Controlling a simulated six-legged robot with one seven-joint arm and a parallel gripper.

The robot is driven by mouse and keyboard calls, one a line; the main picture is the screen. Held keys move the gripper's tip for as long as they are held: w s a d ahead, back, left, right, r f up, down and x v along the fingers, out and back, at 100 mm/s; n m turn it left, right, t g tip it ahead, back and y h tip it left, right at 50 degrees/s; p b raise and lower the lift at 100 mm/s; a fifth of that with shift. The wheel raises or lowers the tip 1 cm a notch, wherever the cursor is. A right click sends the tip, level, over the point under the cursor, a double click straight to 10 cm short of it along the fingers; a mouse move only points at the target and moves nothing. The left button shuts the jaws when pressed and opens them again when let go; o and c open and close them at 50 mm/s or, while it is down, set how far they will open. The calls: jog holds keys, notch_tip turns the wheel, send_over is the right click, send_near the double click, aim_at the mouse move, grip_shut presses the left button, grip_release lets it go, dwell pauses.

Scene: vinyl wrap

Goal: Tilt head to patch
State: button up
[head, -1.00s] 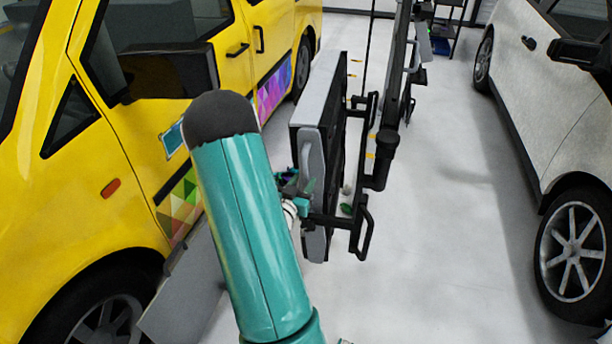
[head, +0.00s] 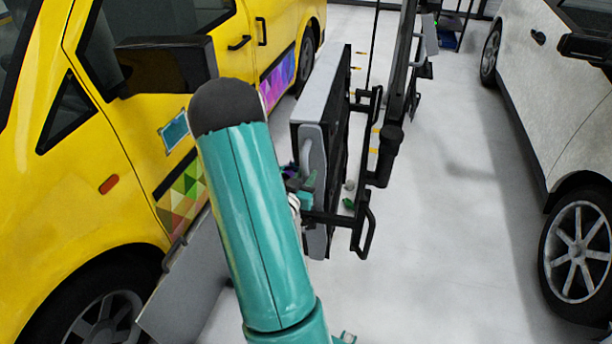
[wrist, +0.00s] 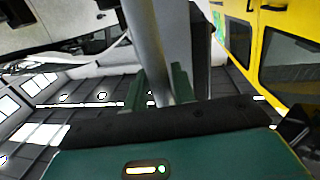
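The lamp head (head: 325,88) is a grey, black-backed flat panel on a dark stand, standing nearly upright in the head view. Its face is turned left, toward the yellow van (head: 140,130). The patch (head: 174,131) is a small teal rectangle on the van's side, left of my arm. My gripper (wrist: 158,88) has its two green fingers on either side of a grey handle bar (wrist: 148,45) in the wrist view, and looks closed on it. In the head view, my teal arm covers part of the gripper, and the grip at the panel's near edge is small.
The stand's black pole (head: 404,75) and handle frame (head: 368,225) are right of the panel. A white car (head: 560,110) is on the right, with clear pale floor (head: 455,230) between. A grey flat board (head: 190,285) is low beside the van. Colourful decals mark the van.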

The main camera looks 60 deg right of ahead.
grip_shut()
jog(key=shift+s+d+r+m, duration=0.15)
jog(key=shift+s+m, duration=0.15)
jog(key=shift+s, duration=0.35)
jog(key=shift+o, duration=2)
grip_release()
jog(key=shift+w, duration=0.1)
